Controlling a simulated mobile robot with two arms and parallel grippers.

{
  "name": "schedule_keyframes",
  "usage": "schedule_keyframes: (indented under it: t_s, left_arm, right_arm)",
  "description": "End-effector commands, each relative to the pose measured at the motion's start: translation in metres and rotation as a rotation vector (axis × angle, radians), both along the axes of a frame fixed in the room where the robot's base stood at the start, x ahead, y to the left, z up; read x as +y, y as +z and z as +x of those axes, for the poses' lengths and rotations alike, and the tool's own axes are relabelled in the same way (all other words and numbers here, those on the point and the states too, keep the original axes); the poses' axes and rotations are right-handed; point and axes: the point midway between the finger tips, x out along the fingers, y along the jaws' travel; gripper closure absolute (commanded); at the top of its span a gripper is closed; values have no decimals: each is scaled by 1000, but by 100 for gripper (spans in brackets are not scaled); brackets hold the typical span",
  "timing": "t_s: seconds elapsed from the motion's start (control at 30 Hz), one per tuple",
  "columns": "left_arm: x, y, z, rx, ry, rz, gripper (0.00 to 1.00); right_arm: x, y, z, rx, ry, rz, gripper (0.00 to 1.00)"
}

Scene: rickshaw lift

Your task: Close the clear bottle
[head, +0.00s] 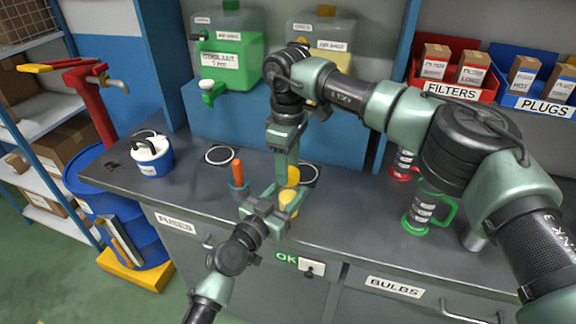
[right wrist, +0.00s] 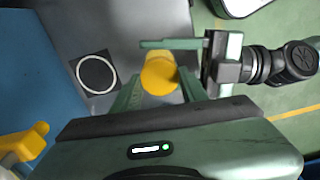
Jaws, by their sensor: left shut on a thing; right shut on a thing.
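A yellow cap (head: 293,176) shows between the fingers of my right gripper (head: 288,182), which reaches down from above and is shut on it. In the right wrist view, the yellow cap (right wrist: 159,74) sits between the finger tips. Just below it is a yellow part of the clear bottle (head: 289,199), upright over the counter's front part. My left gripper (head: 272,210) comes from the front left and is shut on the bottle. Its finger also shows beside the cap in the right wrist view (right wrist: 180,46). The fingers hide most of the bottle and the join between bottle and cap.
An orange-topped item in a grey-blue holder (head: 239,180) stands close left of the grippers. A white-and-blue jug (head: 152,157) is farther left. A green-handled mug (head: 428,208) stands right. Dispensers (head: 230,60) are behind.

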Motion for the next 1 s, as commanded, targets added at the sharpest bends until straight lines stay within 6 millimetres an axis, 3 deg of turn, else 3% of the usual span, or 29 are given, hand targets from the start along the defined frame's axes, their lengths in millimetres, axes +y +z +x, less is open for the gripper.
schedule_keyframes:
  t_s: [0.03, 0.07, 0.13, 0.47, 0.83, 1.0]
  left_arm:
    - [0, -1, -1, 3, -2, 2, 100]
    - [0, -1, -1, 3, -2, 2, 100]
    - [0, -1, -1, 3, -2, 2, 100]
    - [0, -1, 0, 2, -1, 1, 100]
    - [0, -1, 0, 2, -1, 1, 100]
    - [0, -1, 0, 2, -1, 1, 100]
  right_arm:
    - [0, 1, 1, -4, -1, 0, 100]
    - [0, 1, 1, -4, -1, 0, 54]
    - [0, 1, 1, -4, 0, 0, 35]
    - [0, 1, 1, -2, 2, 0, 35]
    - [0, 41, 1, -2, 2, 0, 35]
    - [0, 46, 0, -1, 3, 0, 35]
